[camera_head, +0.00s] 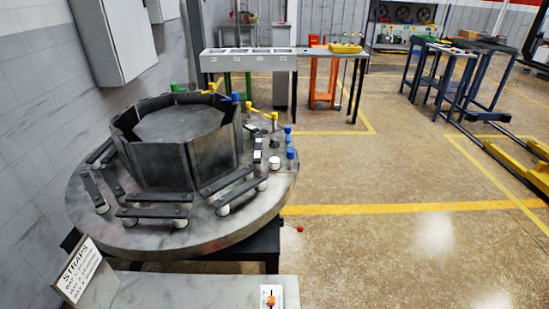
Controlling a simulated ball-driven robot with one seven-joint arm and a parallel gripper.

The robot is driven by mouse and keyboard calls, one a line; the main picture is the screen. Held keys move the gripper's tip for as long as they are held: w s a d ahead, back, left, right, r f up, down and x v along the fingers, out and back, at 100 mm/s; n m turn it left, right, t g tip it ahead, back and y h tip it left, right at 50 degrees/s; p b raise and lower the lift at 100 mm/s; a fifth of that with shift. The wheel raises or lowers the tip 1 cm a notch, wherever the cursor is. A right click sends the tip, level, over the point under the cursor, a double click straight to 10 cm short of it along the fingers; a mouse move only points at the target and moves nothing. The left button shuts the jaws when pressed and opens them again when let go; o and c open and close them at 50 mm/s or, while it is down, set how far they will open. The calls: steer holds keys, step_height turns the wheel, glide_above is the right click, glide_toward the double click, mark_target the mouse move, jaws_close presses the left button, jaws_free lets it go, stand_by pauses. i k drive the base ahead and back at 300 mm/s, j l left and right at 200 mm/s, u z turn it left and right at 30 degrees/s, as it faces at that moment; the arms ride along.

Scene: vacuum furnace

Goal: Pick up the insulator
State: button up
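A round grey metal plate (90,215) on a dark stand fills the left side of the head view. A small white round piece (274,163), which looks like an insulator, stands on its right part, apart from the dark straps. More white round pieces sit under the ends of the dark straps near the front rim, such as one at the front (222,210) and one at the right (261,185). I cannot tell which of these is the task's insulator. My gripper is not in view.
A dark octagonal wall (165,165) stands mid-plate. Blue- and yellow-topped posts (291,155) rise along its right side. A "STRAPS" sign (78,270) and a grey bench (165,292) are in front. A long grey table (248,53) stands behind.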

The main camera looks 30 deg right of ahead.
mark_target(273, 140)
steer(key=i+l, duration=0.25)
steer(key=l, duration=0.15)
steer(key=i+l, duration=0.2)
steer(key=l, duration=0.2)
steer(key=i+l, duration=0.45)
steer(key=l, duration=0.3)
steer(key=i+l+u, duration=0.1)
steer(key=i+l, duration=0.15)
steer(key=l, duration=0.15)
steer(key=i+l, duration=0.2)
steer(key=l, duration=0.2)
